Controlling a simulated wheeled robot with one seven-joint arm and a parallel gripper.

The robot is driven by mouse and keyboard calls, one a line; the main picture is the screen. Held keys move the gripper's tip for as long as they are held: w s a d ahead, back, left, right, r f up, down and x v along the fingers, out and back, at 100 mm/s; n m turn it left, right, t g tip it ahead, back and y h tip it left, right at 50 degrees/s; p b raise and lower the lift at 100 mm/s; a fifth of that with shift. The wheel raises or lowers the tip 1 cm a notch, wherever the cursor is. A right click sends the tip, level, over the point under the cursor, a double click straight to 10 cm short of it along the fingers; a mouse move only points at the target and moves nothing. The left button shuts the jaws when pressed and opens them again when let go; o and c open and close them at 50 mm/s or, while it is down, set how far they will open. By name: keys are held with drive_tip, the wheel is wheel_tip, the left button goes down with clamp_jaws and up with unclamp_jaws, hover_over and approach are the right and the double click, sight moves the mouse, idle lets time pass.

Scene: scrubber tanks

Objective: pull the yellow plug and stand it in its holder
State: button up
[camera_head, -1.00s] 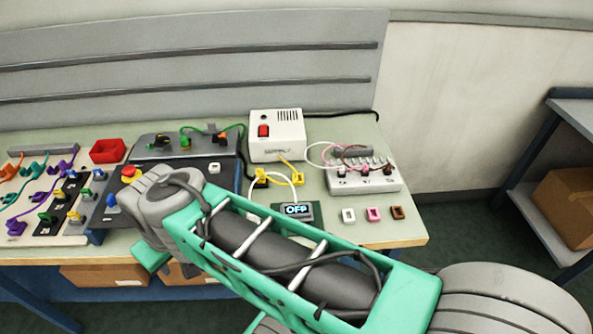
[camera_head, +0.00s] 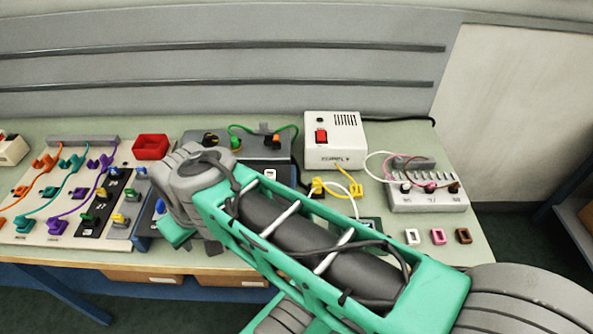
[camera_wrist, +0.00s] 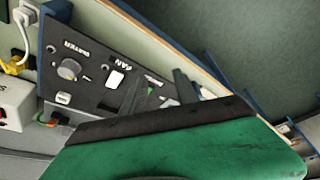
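In the head view a yellow plug (camera_head: 318,187) sits by the front of the white supply box, with a yellow cord nearby. A second yellow piece (camera_head: 356,190) is just right of it; I cannot tell whether it is the holder. Yellow also shows at the left edge of the wrist view (camera_wrist: 16,64), under a white plug. My gripper (camera_wrist: 158,90) shows in the wrist view as two dark fingers spread apart with nothing held. It is over the dark control panel, away from the yellow plug. In the head view my arm hides its fingers.
The white supply box (camera_head: 335,140) stands behind the plug. A grey-white socket block (camera_head: 428,198) is to the right, with white, pink and brown pieces (camera_head: 438,236) before it. A board of coloured plugs (camera_head: 70,230) and a red bin (camera_head: 150,146) are left.

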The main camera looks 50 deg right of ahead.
drive_tip(key=shift+d+r, duration=0.1)
drive_tip(key=shift+r, duration=0.05)
drive_tip(key=shift+o, duration=1)
drive_tip(key=w+d+r+m+g+p, duration=0.1)
drive_tip(key=w+d+r+m+p, duration=0.1)
drive_tip(key=d, duration=0.6)
drive_tip(key=shift+w+m+h+p, duration=0.3)
drive_tip(key=shift+w+m+p, duration=0.15)
drive_tip(key=shift+w, duration=0.3)
drive_tip(key=s+d+f+m+g+p, duration=0.1)
drive_tip(key=s+d+f+m, duration=0.1)
drive_tip(key=d, duration=0.7)
drive_tip(key=s+d+f+m+p, duration=0.2)
drive_tip(key=d+m, duration=0.1)
drive_tip(key=d, duration=0.7)
drive_tip(key=s+d+f+m+g+p, duration=0.1)
drive_tip(key=s+d+f+m+p, duration=0.1)
drive_tip(key=d, duration=0.7)
drive_tip(key=shift+d+g, duration=0.2)
drive_tip(key=shift+g, duration=0.1)
drive_tip(key=shift+s+d+f, duration=0.1)
drive_tip(key=shift+s, duration=0.05)
